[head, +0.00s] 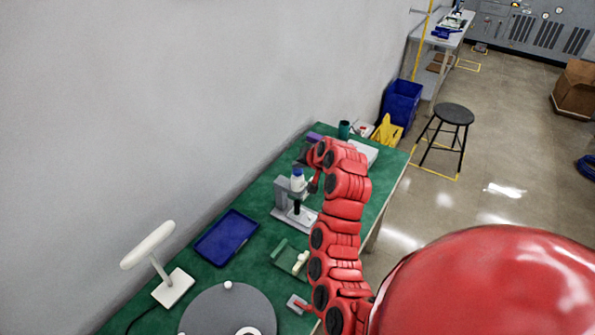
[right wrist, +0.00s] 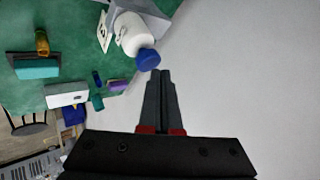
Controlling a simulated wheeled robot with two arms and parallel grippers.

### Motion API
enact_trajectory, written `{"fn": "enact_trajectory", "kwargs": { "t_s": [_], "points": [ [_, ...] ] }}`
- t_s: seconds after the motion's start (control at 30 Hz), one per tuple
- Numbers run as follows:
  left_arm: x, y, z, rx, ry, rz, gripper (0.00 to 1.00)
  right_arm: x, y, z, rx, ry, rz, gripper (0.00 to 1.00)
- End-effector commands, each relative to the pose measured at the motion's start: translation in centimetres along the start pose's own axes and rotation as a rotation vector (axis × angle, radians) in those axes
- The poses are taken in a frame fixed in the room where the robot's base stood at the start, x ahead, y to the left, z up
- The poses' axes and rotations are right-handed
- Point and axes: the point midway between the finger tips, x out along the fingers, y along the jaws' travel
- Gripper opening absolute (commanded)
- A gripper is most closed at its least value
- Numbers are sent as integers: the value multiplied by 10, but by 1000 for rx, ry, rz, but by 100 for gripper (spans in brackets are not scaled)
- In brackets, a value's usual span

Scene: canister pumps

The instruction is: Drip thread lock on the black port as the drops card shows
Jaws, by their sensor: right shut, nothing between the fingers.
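A white canister with a blue cap (head: 298,176) is on a grey stand (head: 292,212) on the green table. A black part (head: 297,206) shows below it; I cannot tell if it is the black port. In the right wrist view the blue cap (right wrist: 148,59) is just beyond the tips of my right gripper (right wrist: 160,73); I cannot tell if they touch. This gripper is shut and empty, and in the head view (head: 314,184) it is beside the canister. A white card with dark marks (right wrist: 104,31) is near the canister. No thread-lock bottle can be made out for sure.
A blue tray (head: 227,238), a white lamp (head: 172,286), a round grey plate (head: 220,312) and a green holder (head: 288,258) are on the table. The wall runs along its left side. My right arm hides part of the table. A black stool (head: 454,115) stands beyond.

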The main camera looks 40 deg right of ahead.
Motion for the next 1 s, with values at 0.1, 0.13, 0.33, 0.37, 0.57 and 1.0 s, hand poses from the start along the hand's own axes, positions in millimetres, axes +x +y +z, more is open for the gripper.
{"fn": "enact_trajectory", "kwargs": {
  "t_s": [0.1,0.13,0.33,0.37,0.57,1.0],
  "points": [
    [0,0,0,0,0,0,50,0,0,0,0,0,0,0],
    [0,0,0,0,0,0,50,0,0,0,0,0,0,0],
    [-1,0,0,0,0,0,50,1,0,0,0,0,0,0],
    [-1,0,0,0,0,0,50,1,1,1,0,0,0,0],
    [-3,0,0,0,0,0,50,3,2,2,0,-1,0,0],
    [-7,0,1,0,0,0,50,7,5,5,0,-1,0,0]
  ]
}}
